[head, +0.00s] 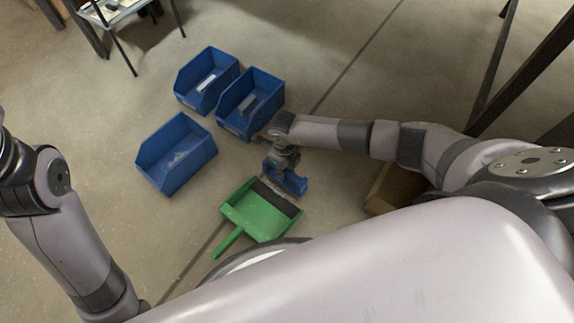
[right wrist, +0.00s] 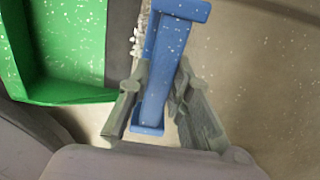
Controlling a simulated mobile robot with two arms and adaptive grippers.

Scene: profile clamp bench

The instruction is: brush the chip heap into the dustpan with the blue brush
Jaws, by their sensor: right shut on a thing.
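The blue brush (head: 291,181) is low over the floor just right of the green dustpan (head: 252,214). My right gripper (head: 283,165) is shut on it. In the right wrist view the brush (right wrist: 166,60) stands between the two fingers of the gripper (right wrist: 162,68). The dustpan (right wrist: 62,50) lies to its left, with white specks inside. A narrow strip of pale chips (right wrist: 137,38) shows between the pan's edge and the brush; the brush hides any more of the heap. My left arm is in the head view, but its gripper is out of frame.
Three blue bins stand on the floor beyond the dustpan: one at left (head: 177,165), one at the back (head: 198,93), one by my right forearm (head: 236,122). A brown box (head: 385,190) is under my right arm. White specks dot the floor (right wrist: 270,60).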

